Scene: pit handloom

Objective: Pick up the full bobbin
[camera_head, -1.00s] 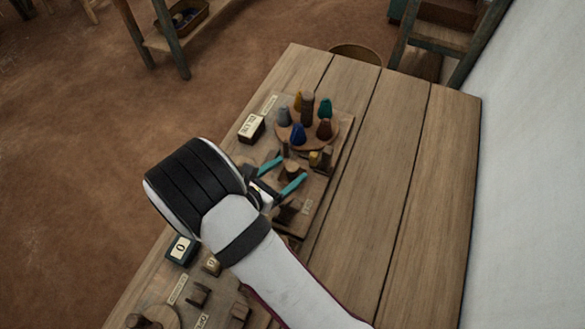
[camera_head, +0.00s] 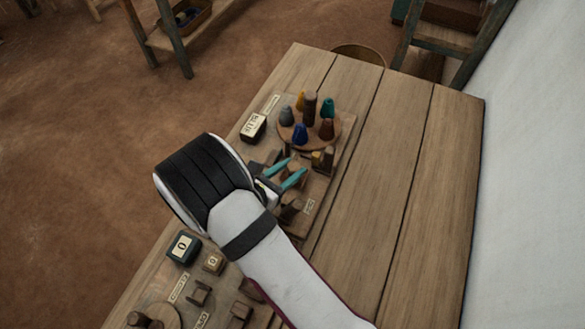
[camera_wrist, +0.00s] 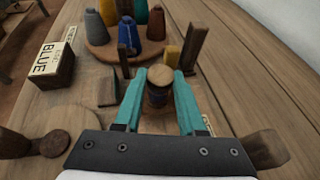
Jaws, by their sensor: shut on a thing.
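My gripper (camera_head: 285,173) has teal fingers and is over the wooden board on the table. In the wrist view the fingers (camera_wrist: 160,84) close from both sides on a small upright bobbin (camera_wrist: 158,97), brown at the top with a dark wound band below. The bobbin is between the fingers; its lower end is close to the wood, and I cannot tell whether it still touches. In the head view my wrist and fingers hide most of it.
A round stand (camera_head: 340,137) with several coloured cones is beyond the gripper. A box labelled BLUE (camera_wrist: 50,66) is to the left. Wooden posts (camera_wrist: 192,48) stand close ahead, with a yellow block (camera_wrist: 172,58). The right side of the table (camera_head: 400,200) is clear.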

